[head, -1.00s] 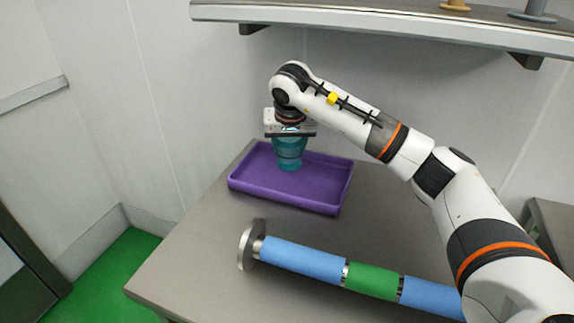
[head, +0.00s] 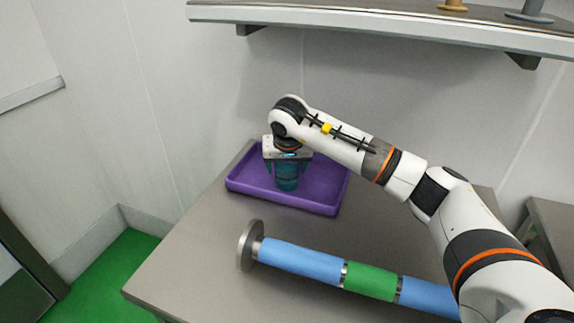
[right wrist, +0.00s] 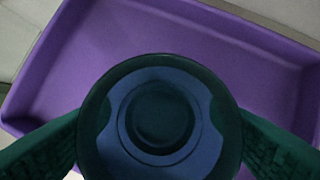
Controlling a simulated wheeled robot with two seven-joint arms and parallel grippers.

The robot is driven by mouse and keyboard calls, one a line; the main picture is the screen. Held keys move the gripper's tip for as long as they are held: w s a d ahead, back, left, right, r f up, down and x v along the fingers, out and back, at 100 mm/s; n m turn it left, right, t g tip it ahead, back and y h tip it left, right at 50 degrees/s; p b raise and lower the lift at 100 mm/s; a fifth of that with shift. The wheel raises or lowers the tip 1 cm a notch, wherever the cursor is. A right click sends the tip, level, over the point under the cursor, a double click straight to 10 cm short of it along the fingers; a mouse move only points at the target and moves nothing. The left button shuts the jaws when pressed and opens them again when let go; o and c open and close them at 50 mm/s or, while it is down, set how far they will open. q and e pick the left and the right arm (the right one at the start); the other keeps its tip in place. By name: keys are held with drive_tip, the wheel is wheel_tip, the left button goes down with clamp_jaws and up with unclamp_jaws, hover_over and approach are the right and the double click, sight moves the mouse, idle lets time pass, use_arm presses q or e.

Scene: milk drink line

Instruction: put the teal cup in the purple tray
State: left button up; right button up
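The teal cup (head: 287,182) is upright inside the purple tray (head: 325,206), left of the tray's middle. Its base looks to be at the tray floor; exact contact is hard to tell. My right gripper (head: 287,163) is above and around the cup's upper part, pointing down. In the right wrist view the cup (right wrist: 160,118) fills the middle, with a finger against each side, so the gripper looks shut on it. The tray (right wrist: 255,60) shows behind it there. My left gripper is not in view.
A roller with blue and green sections (head: 370,281) and a metal end disc (head: 248,246) lies across the table (head: 200,265) in front of the tray. A shelf (head: 400,27) hangs on the wall above. The tray's right part is empty.

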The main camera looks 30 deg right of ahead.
drive_tip(key=shift+r, duration=0.45)
drive_tip(key=v, duration=1.1)
drive_tip(key=shift+s+r, duration=0.1)
drive_tip(key=shift+r, duration=0.1)
drive_tip(key=shift+f, duration=0.1)
